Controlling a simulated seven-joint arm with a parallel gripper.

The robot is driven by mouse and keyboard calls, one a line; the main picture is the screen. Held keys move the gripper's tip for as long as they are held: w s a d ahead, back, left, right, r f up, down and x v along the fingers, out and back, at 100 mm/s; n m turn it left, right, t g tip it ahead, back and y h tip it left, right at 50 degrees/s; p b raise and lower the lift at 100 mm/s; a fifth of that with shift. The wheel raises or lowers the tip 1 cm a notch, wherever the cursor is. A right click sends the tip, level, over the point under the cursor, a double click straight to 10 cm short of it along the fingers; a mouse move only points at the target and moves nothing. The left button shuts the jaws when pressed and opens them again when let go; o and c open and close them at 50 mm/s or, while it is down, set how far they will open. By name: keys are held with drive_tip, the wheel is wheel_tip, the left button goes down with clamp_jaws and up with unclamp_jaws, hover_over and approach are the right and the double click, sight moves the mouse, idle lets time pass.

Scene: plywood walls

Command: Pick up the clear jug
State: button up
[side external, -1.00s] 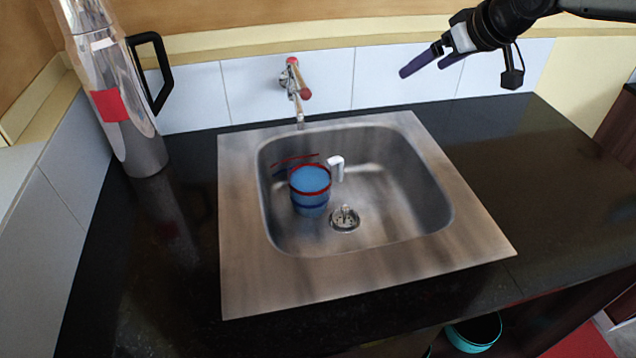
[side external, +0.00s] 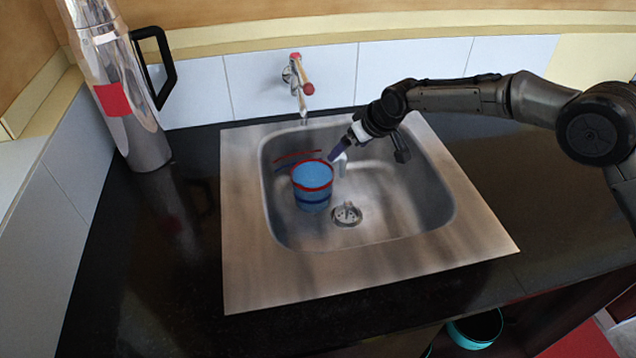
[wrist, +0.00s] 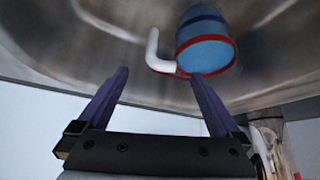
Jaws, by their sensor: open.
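The jug (side external: 312,190) stands upright in the sink basin. It looks blue and see-through, with a red rim, a dark blue band and a white handle on its right side. It also shows in the wrist view (wrist: 205,50), with its white handle (wrist: 155,52) between my fingers' directions. My gripper (side external: 335,158) is just right of the jug, at the handle, which it partly hides. In the wrist view my gripper (wrist: 160,75) is open and empty, with its two purple fingers apart. The right fingertip appears close to the jug's rim; contact cannot be told.
The steel sink (side external: 250,270) has a drain (side external: 346,214) in its floor. A tap (side external: 299,88) is on the tiled wall behind. A tall silver flask (side external: 135,130) with a black handle stands at the left on the dark counter (side external: 150,270). The front counter is clear.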

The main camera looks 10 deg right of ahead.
sight(340, 157)
drive_tip(key=shift+a+x, duration=0.1)
drive_tip(key=shift+x, duration=1.35)
drive_tip(key=shift+a+x, duration=0.15)
drive_tip(key=shift+x, duration=1.3)
drive_tip(key=shift+r, duration=0.1)
clamp_jaws()
drive_tip(key=shift+w+r, duration=0.1)
drive_tip(key=shift+r, duration=0.2)
